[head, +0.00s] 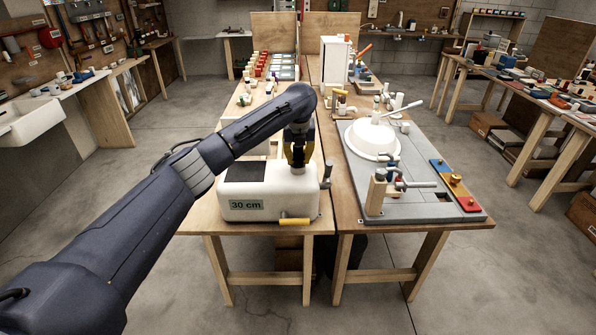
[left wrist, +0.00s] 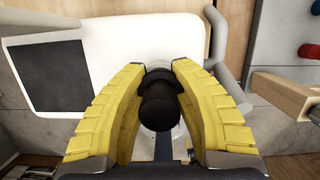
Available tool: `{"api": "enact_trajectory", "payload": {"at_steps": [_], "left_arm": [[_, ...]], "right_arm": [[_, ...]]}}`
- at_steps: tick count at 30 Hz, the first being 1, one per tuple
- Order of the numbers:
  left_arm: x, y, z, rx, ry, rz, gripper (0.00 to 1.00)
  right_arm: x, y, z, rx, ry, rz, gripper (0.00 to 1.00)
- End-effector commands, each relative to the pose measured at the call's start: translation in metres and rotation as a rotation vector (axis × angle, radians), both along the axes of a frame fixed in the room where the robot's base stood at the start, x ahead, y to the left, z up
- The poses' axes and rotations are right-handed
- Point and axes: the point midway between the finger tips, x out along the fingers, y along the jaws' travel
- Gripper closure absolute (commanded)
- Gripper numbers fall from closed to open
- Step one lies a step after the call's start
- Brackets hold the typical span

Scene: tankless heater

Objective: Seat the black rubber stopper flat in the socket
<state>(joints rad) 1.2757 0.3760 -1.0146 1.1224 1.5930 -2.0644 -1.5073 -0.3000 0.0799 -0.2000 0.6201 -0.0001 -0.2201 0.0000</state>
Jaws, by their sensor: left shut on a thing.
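My left gripper (head: 299,158) reaches over the right end of the white heater box (head: 255,208) labelled "30 cm". In the left wrist view its yellow fingers (left wrist: 160,85) are shut on the black rubber stopper (left wrist: 160,106). The stopper has a rounded knob and a wider dark collar between the fingertips. A pale round part shows just below the stopper; the socket itself is mostly hidden by the stopper and fingers. I cannot tell whether the stopper touches the socket. My right gripper is not in view.
A grey handle (head: 327,174) stands at the box's right side, close to the fingers. A dark square panel (head: 246,171) lies on the box top. A yellow piece (head: 294,221) sits at its front. A grey board with a white dome (head: 370,139) stands on the right table.

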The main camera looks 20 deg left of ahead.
Motion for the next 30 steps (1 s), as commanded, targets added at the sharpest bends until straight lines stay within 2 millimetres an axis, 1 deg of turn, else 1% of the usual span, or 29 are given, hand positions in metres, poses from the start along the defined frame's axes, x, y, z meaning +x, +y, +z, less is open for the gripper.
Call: {"api": "enact_trajectory", "payload": {"at_steps": [30], "left_arm": [[0.0001, 0.0002, -0.0082, 0.001, 0.0, 0.0, 1.0]], "right_arm": [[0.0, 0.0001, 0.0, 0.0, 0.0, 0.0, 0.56]]}}
